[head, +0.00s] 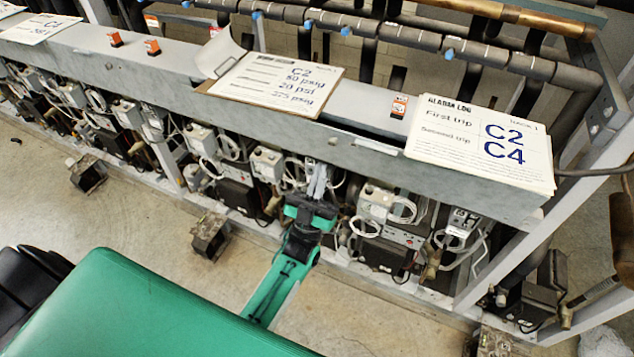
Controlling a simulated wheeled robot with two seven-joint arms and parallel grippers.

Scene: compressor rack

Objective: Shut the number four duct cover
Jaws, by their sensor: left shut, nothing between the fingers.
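A long grey duct (362,133) runs along the front of the rack, from upper left to lower right. Its top is partly hidden by papers, and I see no number marking a fourth cover. A pale curled flap (220,55) stands up from the duct's top left of the middle clipboard; I cannot tell whether it is a cover or paper. My left gripper (318,180) is shut and empty, its fingers pointing up just below the duct's front face, in front of the compressor controls. I cannot tell whether it touches anything. My right gripper is not in view.
A clipboard with papers (278,82) and a paper stack marked C2 C4 (482,141) lie on the duct. Control boxes (377,203) with looped white cables crowd below it. Copper and dark pipes (450,45) run behind. The concrete floor (110,215) is mostly clear.

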